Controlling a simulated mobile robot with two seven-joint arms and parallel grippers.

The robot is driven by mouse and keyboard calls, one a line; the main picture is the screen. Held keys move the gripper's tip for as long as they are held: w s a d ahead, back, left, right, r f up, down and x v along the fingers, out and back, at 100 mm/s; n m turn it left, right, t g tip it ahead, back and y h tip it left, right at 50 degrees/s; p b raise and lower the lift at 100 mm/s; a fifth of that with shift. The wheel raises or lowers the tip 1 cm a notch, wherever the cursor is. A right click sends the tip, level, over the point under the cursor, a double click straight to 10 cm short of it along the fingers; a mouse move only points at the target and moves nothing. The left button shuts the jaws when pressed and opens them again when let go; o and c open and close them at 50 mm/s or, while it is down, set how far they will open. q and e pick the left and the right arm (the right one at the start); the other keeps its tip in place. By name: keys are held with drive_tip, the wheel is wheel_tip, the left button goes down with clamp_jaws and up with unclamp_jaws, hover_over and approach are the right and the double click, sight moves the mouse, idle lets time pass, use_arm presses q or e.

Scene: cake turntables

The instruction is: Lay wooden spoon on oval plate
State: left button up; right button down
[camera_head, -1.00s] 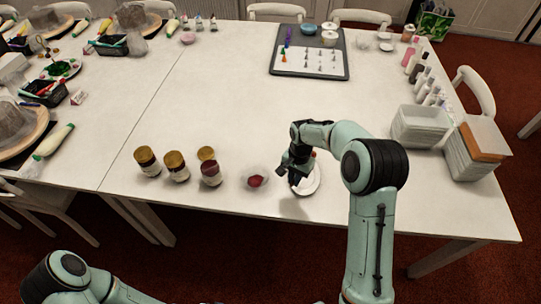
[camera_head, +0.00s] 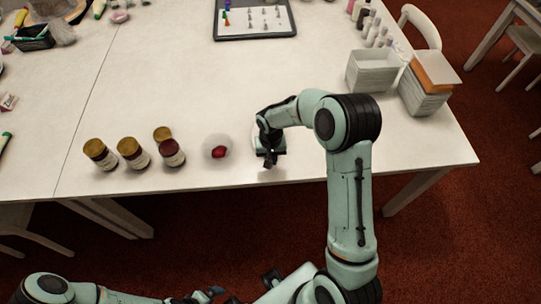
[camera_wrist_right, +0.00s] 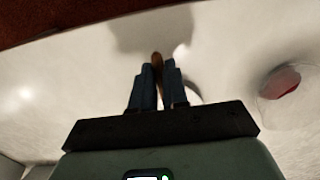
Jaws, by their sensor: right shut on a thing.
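My right gripper (camera_head: 268,158) reaches down near the table's front edge, to the right of the glass bowl. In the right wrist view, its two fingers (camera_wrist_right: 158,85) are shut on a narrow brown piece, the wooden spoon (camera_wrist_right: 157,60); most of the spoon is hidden. A small curved rim beside the fingers, probably the oval plate (camera_wrist_right: 193,90), shows in the wrist view. The rest of the plate is hidden by my gripper. I cannot tell whether the spoon touches it. My left gripper (camera_head: 207,295) is low at the bottom edge, and its opening is unclear.
A clear bowl with red contents (camera_head: 217,148) stands just left of my right gripper. Several jars (camera_head: 133,152) stand further left. A dark tray (camera_head: 255,35) lies at the back, and white containers (camera_head: 372,72) stand right. The table's middle is clear.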

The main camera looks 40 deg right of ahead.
drive_tip(key=shift+f, duration=0.4)
drive_tip(key=c, duration=1.1)
unclamp_jaws()
drive_tip(key=shift+o, duration=0.2)
wheel_tip(320, 180, up, 14)
drive_tip(key=shift+w+f+p, duration=0.15)
drive_tip(key=shift+f+p, duration=0.1)
drive_tip(key=shift+p, duration=0.05)
